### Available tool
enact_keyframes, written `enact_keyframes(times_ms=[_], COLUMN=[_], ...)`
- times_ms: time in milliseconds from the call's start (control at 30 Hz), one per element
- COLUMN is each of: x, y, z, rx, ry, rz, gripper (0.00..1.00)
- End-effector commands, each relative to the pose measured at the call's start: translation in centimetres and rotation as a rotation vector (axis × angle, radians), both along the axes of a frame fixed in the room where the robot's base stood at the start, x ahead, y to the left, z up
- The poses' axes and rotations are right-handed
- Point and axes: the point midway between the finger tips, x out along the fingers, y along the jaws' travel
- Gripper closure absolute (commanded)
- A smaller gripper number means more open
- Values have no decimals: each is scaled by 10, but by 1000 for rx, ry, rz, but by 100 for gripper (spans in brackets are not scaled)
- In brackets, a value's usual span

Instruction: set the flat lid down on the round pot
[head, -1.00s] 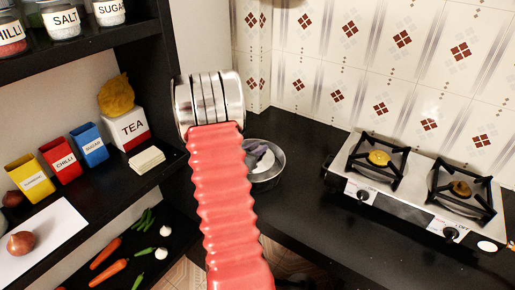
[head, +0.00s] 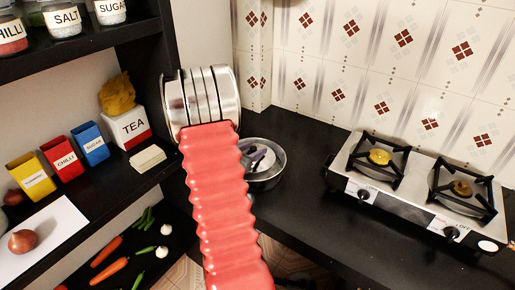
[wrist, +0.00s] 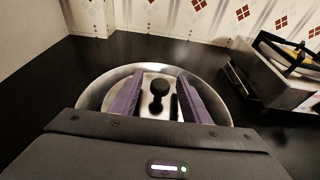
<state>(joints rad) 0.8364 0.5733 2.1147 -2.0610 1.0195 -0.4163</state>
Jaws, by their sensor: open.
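The round pot (head: 272,180) is a shiny metal vessel on the black counter, partly hidden behind my arm in the head view. Its rim also shows in the wrist view (wrist: 88,96). The flat lid (wrist: 151,76) is pale metal with a black round knob (wrist: 158,92), and lies inside the ring of the pot's rim. I cannot tell whether it sits fully level. My gripper (wrist: 160,76) is open, with its purple fingers on either side of the knob and gaps between. In the head view, a purple finger shows over the pot.
A two-burner stove (head: 405,200) stands to the right of the pot, with bare counter between. The tiled wall is behind. A shelf on the left holds a TEA box (head: 128,128), coloured spice boxes (head: 62,162) and an onion (head: 23,240).

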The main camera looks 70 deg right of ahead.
Motion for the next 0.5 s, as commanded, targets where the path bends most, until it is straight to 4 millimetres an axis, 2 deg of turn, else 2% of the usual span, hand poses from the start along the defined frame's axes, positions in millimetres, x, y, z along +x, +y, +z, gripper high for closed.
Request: enact_keyframes(times_ms=[300,500], x=[12,16], y=[55,84], z=[17,26], rx=[0,0], ry=[-1,-1], rz=[6,5], gripper=[57,57])
